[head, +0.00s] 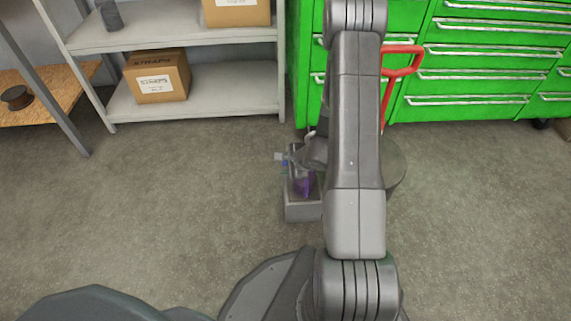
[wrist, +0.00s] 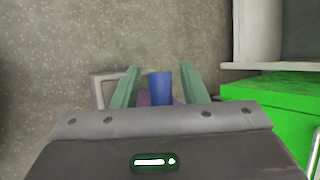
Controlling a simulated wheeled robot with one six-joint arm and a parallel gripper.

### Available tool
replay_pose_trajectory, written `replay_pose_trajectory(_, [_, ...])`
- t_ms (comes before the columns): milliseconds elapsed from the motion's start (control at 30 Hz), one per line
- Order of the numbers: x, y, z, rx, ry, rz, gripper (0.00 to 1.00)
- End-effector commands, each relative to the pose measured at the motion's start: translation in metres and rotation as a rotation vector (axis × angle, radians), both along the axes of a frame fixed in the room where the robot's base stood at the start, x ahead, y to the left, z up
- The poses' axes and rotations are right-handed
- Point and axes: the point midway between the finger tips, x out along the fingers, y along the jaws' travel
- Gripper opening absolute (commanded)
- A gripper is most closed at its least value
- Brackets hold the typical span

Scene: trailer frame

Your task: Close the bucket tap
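My gripper (head: 291,160) is low over the floor in the head view, partly hidden by my arm. In the wrist view its two green fingers (wrist: 160,72) are spread apart. A blue upright piece (wrist: 161,88) shows between them, with a gap on each side; it may be the tap's handle. I cannot tell whether a finger touches it. A purple piece (head: 305,184) sits below my gripper in the head view and is partly seen behind the blue piece in the wrist view (wrist: 144,98). A bucket is not clearly visible.
A grey box-like stand (head: 303,211) is under the purple piece. A round grey object (head: 396,168) is half hidden behind my arm. Green drawer cabinets (head: 470,75), a red handle (head: 402,62) and a shelf (head: 205,95) with a carton (head: 157,75) stand behind. Floor is clear left and right.

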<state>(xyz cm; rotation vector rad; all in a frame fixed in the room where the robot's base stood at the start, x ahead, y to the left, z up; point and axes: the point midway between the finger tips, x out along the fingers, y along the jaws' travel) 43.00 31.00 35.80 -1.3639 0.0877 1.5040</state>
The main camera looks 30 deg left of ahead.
Motion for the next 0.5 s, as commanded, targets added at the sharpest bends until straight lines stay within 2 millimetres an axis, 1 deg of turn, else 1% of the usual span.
replay_pose_trajectory(167, [-0.003, -0.013, 0.019, 0.0, -0.001, -0.003, 0.39])
replay_pose_trajectory(500, [-0.019, -0.061, 0.078, 0.0, -0.001, -0.003, 0.39])
